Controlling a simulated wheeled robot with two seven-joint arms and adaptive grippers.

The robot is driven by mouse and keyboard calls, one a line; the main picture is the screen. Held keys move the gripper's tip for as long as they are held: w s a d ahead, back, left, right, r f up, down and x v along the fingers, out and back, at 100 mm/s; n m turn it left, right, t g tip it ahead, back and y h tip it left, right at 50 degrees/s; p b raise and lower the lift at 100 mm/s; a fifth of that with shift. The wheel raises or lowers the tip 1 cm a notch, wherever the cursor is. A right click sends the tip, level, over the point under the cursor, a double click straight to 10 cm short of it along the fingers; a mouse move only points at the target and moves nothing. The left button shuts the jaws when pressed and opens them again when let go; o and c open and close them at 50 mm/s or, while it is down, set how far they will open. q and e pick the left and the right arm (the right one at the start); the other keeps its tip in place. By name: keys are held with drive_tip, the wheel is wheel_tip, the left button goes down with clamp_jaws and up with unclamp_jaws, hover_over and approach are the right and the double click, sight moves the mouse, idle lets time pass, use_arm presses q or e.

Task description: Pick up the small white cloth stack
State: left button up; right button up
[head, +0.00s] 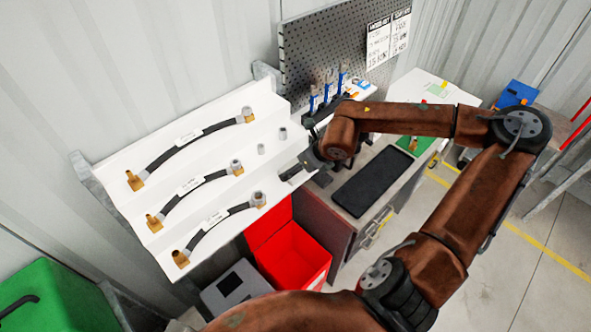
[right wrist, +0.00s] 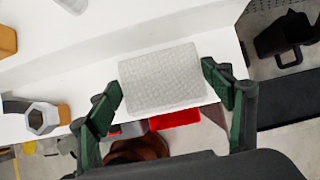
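The small white cloth stack (right wrist: 163,79) is a pale, textured rectangular block in the right wrist view, near the front edge of a white shelf (right wrist: 95,75). My right gripper (right wrist: 161,80) is open, with one green-padded finger on each side of the stack and a gap visible at both sides. In the head view my right gripper (head: 302,168) is at the right end of the white stepped rack (head: 215,155). I cannot make out the stack there against the white rack. My left gripper is not in view.
Black hoses (head: 205,135) with brass ends lie on the rack's steps, left of my gripper. A red bin (head: 297,258) stands below. A dark mat (head: 370,182) lies on the workbench to the right, with blue-handled tools (head: 328,90) behind, by a pegboard (head: 330,50).

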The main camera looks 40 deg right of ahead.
drive_tip(key=c, duration=0.6)
drive_tip(key=shift+c, duration=0.3)
drive_tip(key=shift+r, duration=0.15)
